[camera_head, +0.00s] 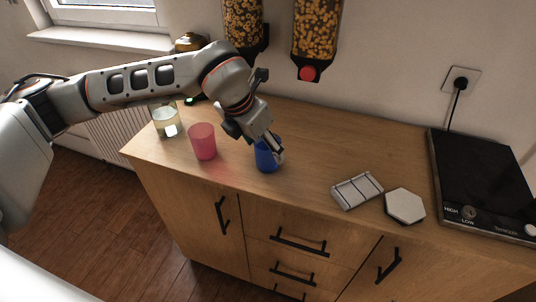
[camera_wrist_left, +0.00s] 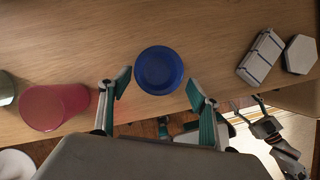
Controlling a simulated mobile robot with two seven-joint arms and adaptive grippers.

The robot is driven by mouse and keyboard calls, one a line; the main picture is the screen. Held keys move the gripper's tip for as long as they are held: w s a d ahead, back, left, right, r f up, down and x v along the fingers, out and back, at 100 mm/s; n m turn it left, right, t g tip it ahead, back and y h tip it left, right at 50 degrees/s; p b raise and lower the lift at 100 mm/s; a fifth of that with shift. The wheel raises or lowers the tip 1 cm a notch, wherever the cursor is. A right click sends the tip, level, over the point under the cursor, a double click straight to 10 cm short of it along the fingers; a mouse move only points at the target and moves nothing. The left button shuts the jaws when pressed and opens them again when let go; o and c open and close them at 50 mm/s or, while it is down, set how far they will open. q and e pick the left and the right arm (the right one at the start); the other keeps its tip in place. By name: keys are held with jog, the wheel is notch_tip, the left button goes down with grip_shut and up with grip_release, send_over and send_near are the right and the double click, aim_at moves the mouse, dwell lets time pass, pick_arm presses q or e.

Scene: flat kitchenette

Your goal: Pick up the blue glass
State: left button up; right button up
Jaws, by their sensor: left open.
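The blue glass (camera_head: 266,158) stands upright on the wooden counter, right of the pink glass (camera_head: 203,142). My left gripper (camera_head: 264,140) is over the blue glass and hides part of its upper side in the head view. In the left wrist view the blue glass (camera_wrist_left: 159,70) shows its round opening just beyond and between the two spread fingertips of my left gripper (camera_wrist_left: 158,90). The left gripper is open with nothing held. What looks like my right gripper (camera_wrist_left: 268,128) shows small at the lower right of the wrist view; its jaw state is unclear.
A clear glass jar (camera_head: 166,122) stands left of the pink glass. A white sectioned tray (camera_head: 357,190), a white hexagonal piece (camera_head: 404,205) and a black hob (camera_head: 483,180) lie to the right. Dispensers (camera_head: 316,38) hang on the wall behind.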

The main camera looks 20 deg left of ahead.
pick_arm(q)
jog(key=x, duration=0.5)
jog(key=shift+w+a+f, duration=0.15)
jog(key=shift+a+f, duration=0.1)
jog(key=shift+f, duration=0.05)
jog(key=shift+r, duration=0.1)
jog(key=c, duration=1.5)
